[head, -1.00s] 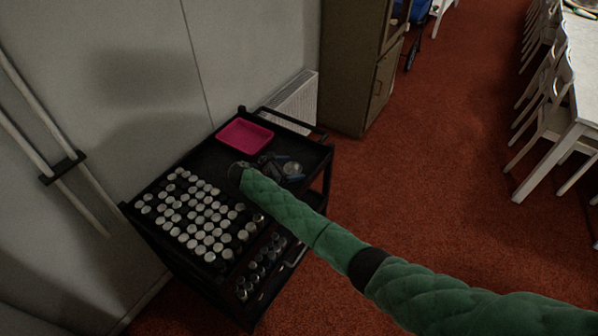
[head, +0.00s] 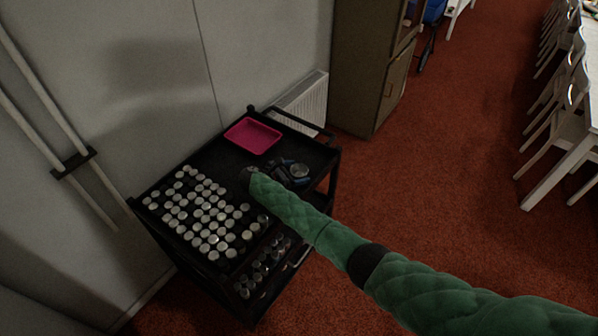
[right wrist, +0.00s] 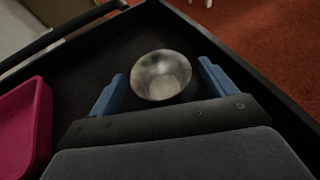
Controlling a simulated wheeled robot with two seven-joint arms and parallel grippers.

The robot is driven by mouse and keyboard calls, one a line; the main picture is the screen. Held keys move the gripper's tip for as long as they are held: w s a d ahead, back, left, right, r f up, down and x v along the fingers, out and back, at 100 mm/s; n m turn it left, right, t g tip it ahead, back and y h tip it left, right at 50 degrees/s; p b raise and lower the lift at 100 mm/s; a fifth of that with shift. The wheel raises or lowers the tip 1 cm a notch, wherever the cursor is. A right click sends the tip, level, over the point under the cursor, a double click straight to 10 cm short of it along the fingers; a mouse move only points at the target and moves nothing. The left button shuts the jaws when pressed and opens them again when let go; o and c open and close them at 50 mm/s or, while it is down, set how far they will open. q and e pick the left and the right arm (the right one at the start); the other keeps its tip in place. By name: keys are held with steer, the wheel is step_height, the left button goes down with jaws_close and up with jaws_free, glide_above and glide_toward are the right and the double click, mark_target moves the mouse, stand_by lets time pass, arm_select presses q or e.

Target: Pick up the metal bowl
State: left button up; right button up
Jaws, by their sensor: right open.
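The metal bowl (right wrist: 162,82) is small, round and silvery, and stands on the black top of the cart. In the right wrist view it lies between the two blue fingers of my right gripper (right wrist: 162,69), with a gap on each side. In the head view the bowl (head: 299,170) is small and partly framed by the fingers of my right gripper (head: 293,172). The right gripper is open and empty. My left gripper is not in view.
The black cart (head: 212,158) also carries a pink tray (head: 252,136) and many silver-topped jars (head: 205,212), with more jars on its lower shelf. A wall stands behind the cart, and a brown cabinet (head: 365,65) beyond it.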

steer(key=shift+x, duration=0.8)
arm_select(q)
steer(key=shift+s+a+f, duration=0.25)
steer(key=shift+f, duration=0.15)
arm_select(e)
steer(key=shift+s, duration=0.1)
steer(key=c, duration=1)
steer(key=shift+r, duration=0.15)
